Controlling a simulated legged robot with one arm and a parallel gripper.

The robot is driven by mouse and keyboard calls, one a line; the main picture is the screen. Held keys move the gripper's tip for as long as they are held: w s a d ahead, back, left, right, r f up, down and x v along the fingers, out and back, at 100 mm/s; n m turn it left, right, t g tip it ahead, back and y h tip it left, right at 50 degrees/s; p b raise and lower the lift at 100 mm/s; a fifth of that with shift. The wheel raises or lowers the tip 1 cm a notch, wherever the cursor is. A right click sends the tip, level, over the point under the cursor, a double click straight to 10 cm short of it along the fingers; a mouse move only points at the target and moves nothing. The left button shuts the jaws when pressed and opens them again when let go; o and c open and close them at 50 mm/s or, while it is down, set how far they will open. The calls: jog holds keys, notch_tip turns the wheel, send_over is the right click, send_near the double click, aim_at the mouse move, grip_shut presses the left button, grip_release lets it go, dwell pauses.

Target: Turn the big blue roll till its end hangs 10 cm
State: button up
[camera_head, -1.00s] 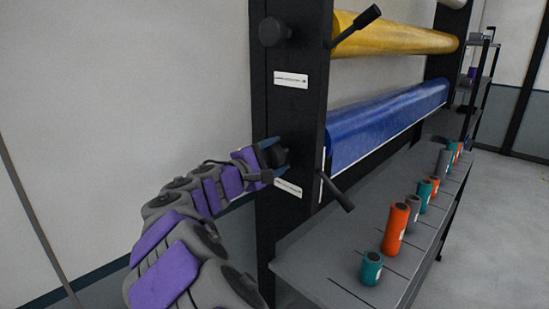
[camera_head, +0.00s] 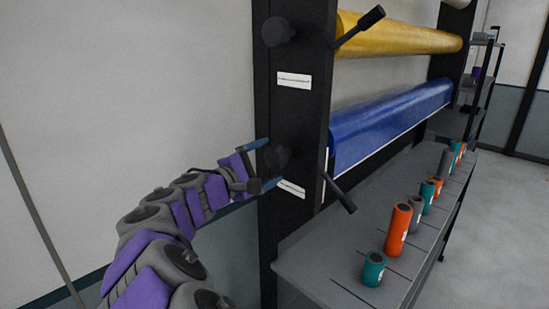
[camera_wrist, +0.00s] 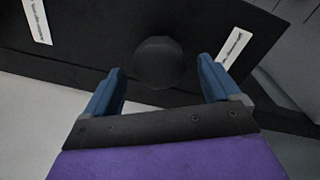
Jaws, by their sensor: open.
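The big blue roll (camera_head: 390,120) lies across the black rack, below a yellow roll (camera_head: 400,38). A short blue flap with a pale lower edge hangs along its front; its length in centimetres cannot be read. A round black knob (camera_head: 277,158) sits on the rack's end post at the blue roll's level. My gripper (camera_head: 269,163) is open at this knob, one finger above it and one below. In the wrist view the knob (camera_wrist: 158,62) shows between and just beyond the two blue fingertips (camera_wrist: 163,72), with gaps on both sides.
A black lever (camera_head: 338,190) sticks out by the blue roll's near end, another (camera_head: 360,27) by the yellow roll. Several small orange, teal and grey rolls stand on the grey shelf (camera_head: 315,270) below. The post (camera_head: 298,110) carries white labels.

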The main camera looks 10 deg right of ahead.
jog(key=v, duration=1.3)
jog(key=shift+a+p, duration=0.2)
jog(key=shift+p, duration=0.25)
jog(key=shift+f, duration=0.1)
